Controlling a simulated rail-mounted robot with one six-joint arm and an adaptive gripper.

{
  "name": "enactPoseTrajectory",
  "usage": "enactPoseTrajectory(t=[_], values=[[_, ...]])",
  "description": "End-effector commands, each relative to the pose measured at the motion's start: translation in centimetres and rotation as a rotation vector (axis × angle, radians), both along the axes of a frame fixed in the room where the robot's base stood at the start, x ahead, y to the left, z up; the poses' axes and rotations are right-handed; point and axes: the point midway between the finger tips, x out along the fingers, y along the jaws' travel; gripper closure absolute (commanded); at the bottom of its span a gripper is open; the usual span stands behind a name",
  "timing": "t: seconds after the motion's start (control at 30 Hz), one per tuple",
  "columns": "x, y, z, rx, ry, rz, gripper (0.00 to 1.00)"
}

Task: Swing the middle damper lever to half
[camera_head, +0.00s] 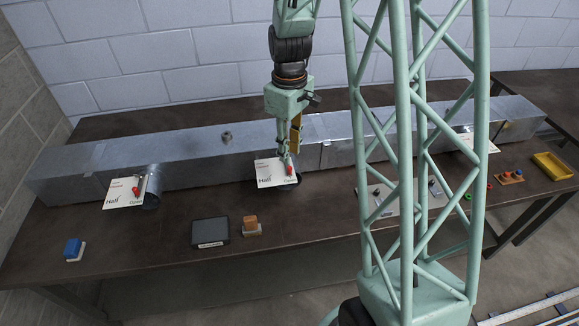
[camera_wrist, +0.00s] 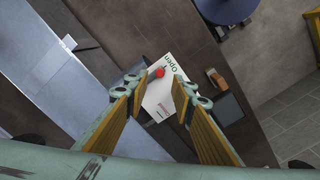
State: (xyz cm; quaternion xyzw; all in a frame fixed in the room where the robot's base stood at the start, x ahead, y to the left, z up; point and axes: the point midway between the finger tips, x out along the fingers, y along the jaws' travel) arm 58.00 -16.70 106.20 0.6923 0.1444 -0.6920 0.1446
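The middle damper's white placard (camera_head: 268,173) is on the front of the metal duct. Its printed words are partly covered by my gripper in the head view. The middle lever's red knob (camera_head: 290,168) shows at the placard's right side, at my fingertips. In the wrist view the red knob (camera_wrist: 160,72) lies near the word "Open" on the placard (camera_wrist: 158,98). My gripper (camera_wrist: 156,88) is open, with its two yellow-padded fingers spread either side of the knob and a gap visible between them. I cannot tell the knob's exact depth between them.
A left damper placard (camera_head: 125,192) with a red lever and a right placard (camera_head: 468,146) are on the same duct (camera_head: 205,150). A dark tablet (camera_head: 210,232), an orange block (camera_head: 251,224), a blue block (camera_head: 73,248) and a yellow tray (camera_head: 552,166) are on the table.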

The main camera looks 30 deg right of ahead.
Motion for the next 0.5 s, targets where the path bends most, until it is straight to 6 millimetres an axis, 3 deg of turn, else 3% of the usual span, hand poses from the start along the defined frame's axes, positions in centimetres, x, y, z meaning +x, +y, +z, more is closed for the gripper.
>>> enactPoseTrajectory(t=[0.5], values=[[-0.1,0.0,-5.1,0.001,0.003,0.000,0.77]])
